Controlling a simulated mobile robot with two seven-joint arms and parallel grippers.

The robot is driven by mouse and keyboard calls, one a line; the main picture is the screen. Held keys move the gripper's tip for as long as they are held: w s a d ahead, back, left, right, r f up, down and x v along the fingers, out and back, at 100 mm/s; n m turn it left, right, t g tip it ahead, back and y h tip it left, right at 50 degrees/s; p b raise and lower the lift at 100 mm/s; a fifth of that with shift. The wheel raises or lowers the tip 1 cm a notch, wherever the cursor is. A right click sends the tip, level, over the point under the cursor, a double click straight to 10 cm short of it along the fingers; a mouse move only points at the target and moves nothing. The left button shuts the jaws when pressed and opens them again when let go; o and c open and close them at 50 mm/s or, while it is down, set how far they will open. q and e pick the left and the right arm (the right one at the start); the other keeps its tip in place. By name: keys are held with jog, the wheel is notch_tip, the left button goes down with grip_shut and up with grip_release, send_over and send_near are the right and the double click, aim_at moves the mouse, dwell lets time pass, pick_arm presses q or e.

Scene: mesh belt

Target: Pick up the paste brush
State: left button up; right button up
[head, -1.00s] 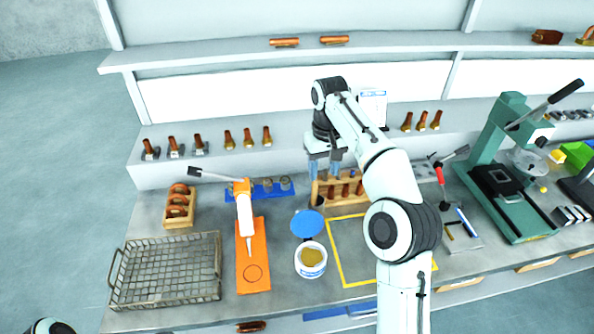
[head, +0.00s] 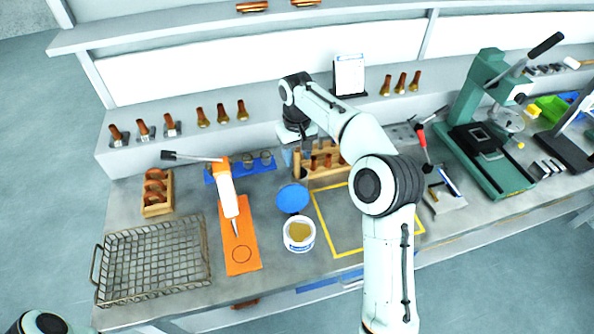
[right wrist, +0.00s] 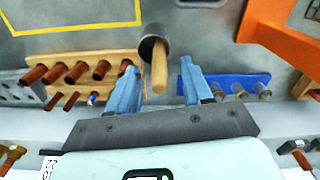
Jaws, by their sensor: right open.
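A wooden handle (right wrist: 159,66) stands up out of a dark round cup (right wrist: 151,45) in the right wrist view; it looks like the paste brush, with its bristles hidden in the cup. My right gripper (right wrist: 159,80) is open, its two blue fingers on either side of the handle, with gaps still showing. In the head view my right gripper (head: 297,158) is low over the back of the bench, left of the wooden rack, and largely hides the brush. My left gripper is out of view; only a bit of my left arm shows at the bottom left.
A wooden rack (right wrist: 84,70) with several copper pieces stands close beside the fingers. A blue holder (right wrist: 235,84) is on the other side. A white paste tub (head: 299,235), blue lid (head: 292,198), orange mat (head: 240,248) and wire basket (head: 153,262) lie nearer the front.

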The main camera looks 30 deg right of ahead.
aim_at(297, 163)
notch_tip(297, 163, down, 5)
jog(key=shift+w+d+r+b, duration=0.1)
jog(key=shift+r+b, duration=0.05)
jog(key=shift+b, duration=0.2)
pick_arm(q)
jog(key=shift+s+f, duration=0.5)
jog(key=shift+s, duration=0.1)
pick_arm(e)
jog(key=shift+r, duration=0.1)
jog(key=shift+w, duration=0.1)
grip_shut()
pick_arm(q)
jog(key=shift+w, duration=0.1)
pick_arm(e)
jog(key=shift+r, duration=0.1)
notch_tip(297, 163, up, 8)
jog(key=shift+w+r+p, duration=0.1)
jog(key=shift+r+p, duration=0.1)
jog(key=shift+p, duration=0.55)
jog(key=shift+r, duration=0.35)
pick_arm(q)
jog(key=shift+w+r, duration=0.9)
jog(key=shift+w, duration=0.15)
pick_arm(e)
jog(key=shift+s+r, duration=0.25)
jog(key=shift+r, duration=0.1)
